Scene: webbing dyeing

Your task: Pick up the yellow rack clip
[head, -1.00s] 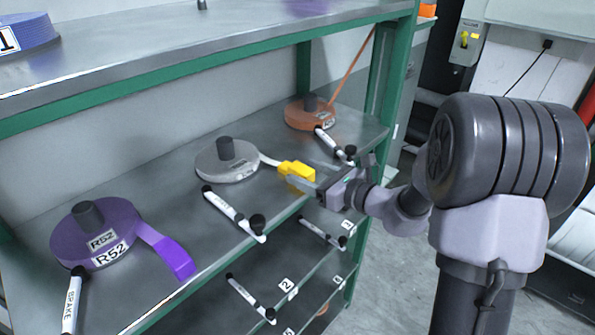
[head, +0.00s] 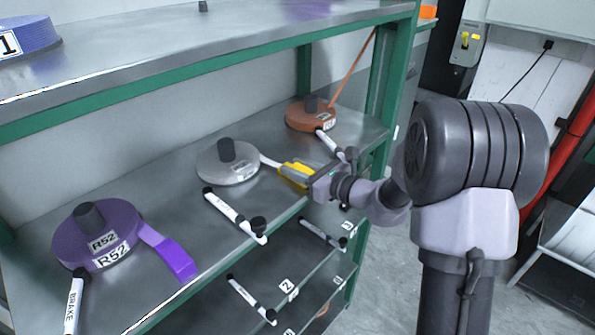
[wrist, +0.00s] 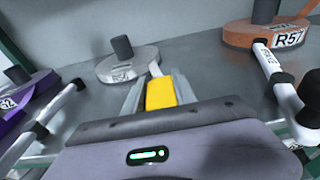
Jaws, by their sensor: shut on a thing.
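The yellow rack clip (head: 297,172) is at the end of the white webbing from the grey-white roll (head: 228,172), over the middle shelf near its front edge. My gripper (head: 299,175) is shut on the clip. In the wrist view the clip (wrist: 160,93) sits between the two grey fingers (wrist: 157,95), with a short white strip running from it to the roll (wrist: 128,66). The fingers partly hide the clip's sides. I cannot tell whether the clip touches the shelf.
A purple roll (head: 98,240) marked R52 stands on the left and an orange roll (head: 310,118) at the back right. White brake bars (head: 232,212) stick out along the shelf front. A green post (head: 393,80) rises behind my gripper.

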